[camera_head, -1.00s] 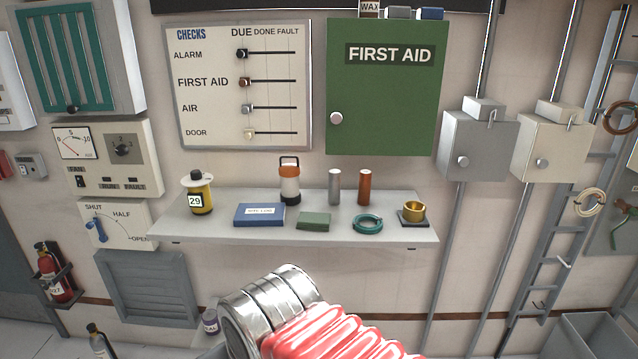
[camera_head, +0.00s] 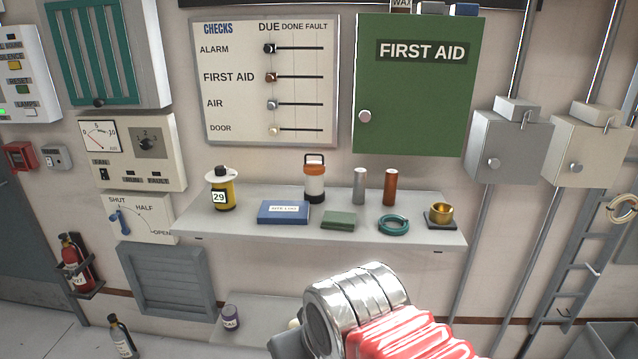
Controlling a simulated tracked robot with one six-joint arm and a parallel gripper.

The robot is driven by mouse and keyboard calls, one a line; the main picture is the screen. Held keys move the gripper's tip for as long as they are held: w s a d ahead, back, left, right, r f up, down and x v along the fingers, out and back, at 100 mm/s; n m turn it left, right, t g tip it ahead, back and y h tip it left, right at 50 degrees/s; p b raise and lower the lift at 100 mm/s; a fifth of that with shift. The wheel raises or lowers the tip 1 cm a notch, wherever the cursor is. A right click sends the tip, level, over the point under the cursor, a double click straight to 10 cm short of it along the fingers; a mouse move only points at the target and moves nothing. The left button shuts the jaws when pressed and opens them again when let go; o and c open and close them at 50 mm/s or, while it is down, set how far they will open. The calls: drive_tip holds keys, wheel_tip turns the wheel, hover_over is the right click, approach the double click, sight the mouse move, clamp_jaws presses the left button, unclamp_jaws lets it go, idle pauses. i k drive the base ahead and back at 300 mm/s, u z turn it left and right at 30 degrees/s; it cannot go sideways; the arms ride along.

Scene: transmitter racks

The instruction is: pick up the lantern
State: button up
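The lantern (camera_head: 315,180) stands upright at the back of the grey wall shelf (camera_head: 440,236). It has an orange top with a dark loop handle, a white body and a dark base. Nothing touches it that I can see. My arm shows at the bottom of the view, below the shelf's front, with a silver joint and a red ribbed sleeve. My gripper's fingers cannot be made out, so its opening is hidden.
On the shelf, a yellow canister marked 29 (camera_head: 222,190) is left of the lantern. A blue book (camera_head: 283,212) and green item (camera_head: 338,221) lie in front. Silver (camera_head: 360,186) and orange (camera_head: 390,187) cylinders stand right, with a teal ring (camera_head: 394,225) and brass cup (camera_head: 440,213) beyond.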

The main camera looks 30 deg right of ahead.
sight(314, 193)
drive_tip(key=u, duration=0.05)
drive_tip(key=i, duration=1)
drive_tip(key=z, duration=0.05)
